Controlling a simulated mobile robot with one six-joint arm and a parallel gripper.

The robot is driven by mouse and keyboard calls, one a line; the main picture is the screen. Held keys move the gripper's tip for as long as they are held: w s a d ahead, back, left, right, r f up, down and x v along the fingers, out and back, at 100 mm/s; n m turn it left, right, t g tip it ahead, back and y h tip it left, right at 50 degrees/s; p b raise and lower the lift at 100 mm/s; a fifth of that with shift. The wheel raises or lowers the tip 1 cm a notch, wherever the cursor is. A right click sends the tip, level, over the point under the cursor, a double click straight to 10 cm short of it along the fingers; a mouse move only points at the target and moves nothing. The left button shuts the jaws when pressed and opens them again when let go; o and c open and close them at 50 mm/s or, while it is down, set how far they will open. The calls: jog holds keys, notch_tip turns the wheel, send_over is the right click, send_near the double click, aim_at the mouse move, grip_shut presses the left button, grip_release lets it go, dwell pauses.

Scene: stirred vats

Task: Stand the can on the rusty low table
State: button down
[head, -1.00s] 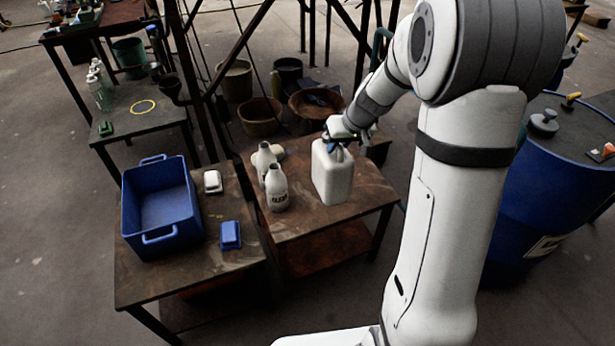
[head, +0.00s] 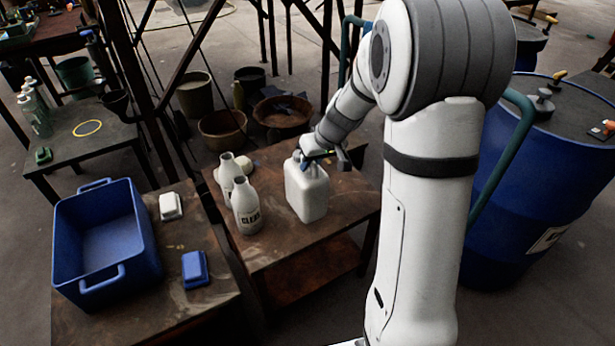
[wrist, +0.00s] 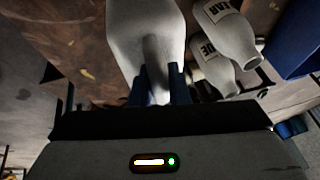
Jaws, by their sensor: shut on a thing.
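The can, a white jerrycan (head: 307,192), is upright over the brown, rusty-looking low table (head: 285,255) in the head view. Its base appears at or very near the tabletop; I cannot tell whether it touches. My gripper (head: 312,158) is at the can's top, shut on its handle. In the wrist view the blue fingers of my gripper (wrist: 162,88) close on the handle of the white can (wrist: 125,35). The arm and gripper hide part of the can's top.
Two white labelled bottles (head: 246,206) stand on the table left of the can, with a pale lump behind. A neighbouring table at left holds a blue crate (head: 145,245), a white box (head: 170,206) and a blue box (head: 195,268). A blue drum (head: 535,190) stands right.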

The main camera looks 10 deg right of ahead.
aim_at(310, 173)
jog(key=shift+s+a+f+b, duration=0.1)
jog(key=shift+f+b, duration=0.35)
jog(key=shift+f, duration=1.4)
jog(key=shift+f, duration=0.2)
jog(key=c, duration=1.4)
grip_release()
jog(key=shift+r, duration=0.25)
jog(key=p+v, duration=0.2)
jog(key=v, duration=0.9)
jog(key=s+a+m+h, duration=0.1)
jog(key=s, duration=0.6)
jog(key=s+a+r+m+g+h, duration=0.1)
jog(key=s, duration=0.7)
jog(key=s+a+r+m+g+h, duration=0.1)
jog(key=s, duration=0.6)
jog(key=shift+s+r, duration=0.1)
jog(key=shift+s, duration=0.25)
